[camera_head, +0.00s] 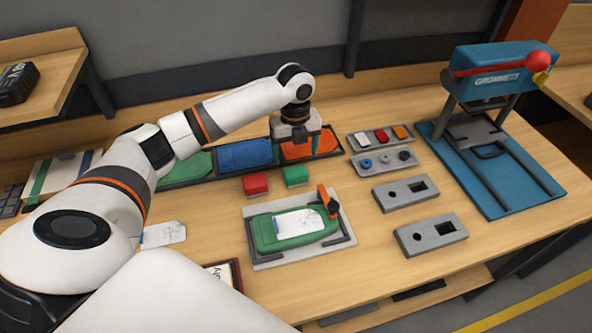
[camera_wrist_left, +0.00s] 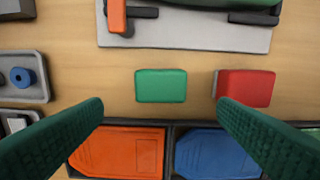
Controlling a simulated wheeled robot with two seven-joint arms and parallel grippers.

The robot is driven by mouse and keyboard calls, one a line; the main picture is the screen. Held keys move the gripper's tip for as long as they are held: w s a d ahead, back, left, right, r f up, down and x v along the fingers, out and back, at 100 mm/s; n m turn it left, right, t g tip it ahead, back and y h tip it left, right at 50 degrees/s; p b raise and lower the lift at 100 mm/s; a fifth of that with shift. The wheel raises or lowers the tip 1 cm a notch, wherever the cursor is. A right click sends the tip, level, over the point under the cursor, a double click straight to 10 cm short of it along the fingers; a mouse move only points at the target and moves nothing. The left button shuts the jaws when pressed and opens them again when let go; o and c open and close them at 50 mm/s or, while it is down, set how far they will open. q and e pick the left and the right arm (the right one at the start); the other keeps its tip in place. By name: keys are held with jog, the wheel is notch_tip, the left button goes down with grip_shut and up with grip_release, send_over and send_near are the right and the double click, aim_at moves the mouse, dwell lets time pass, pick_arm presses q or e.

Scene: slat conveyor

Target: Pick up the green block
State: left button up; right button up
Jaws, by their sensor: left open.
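The green block (camera_head: 297,176) lies on the wooden table, in front of the orange tray and right of the red block (camera_head: 255,184). In the left wrist view the green block (camera_wrist_left: 161,86) is near the picture's middle, whole and uncovered. The red block (camera_wrist_left: 246,88) is to its right with a small gap. My left gripper (camera_head: 297,132) is open and empty, pointing down above the row of trays, behind the green block. In the left wrist view its two dark green fingers (camera_wrist_left: 160,106) are wide apart, with the green block between and just beyond their tips. My right gripper is out of view.
Orange (camera_head: 311,146), blue (camera_head: 245,154) and green (camera_head: 186,169) trays form a row behind the blocks. Grey slotted blocks (camera_head: 433,234) and a blue press (camera_head: 500,187) stand to the right.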

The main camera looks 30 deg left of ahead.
aim_at(295, 168)
pick_arm(q)
notch_tip(295, 168, down, 2)
jog(key=shift+f, duration=0.35)
notch_tip(295, 168, down, 4)
jog(key=shift+a+f+p, duration=0.15)
jog(key=shift+p, duration=1.05)
jog(key=shift+f, duration=0.45)
jog(key=shift+c, duration=0.2)
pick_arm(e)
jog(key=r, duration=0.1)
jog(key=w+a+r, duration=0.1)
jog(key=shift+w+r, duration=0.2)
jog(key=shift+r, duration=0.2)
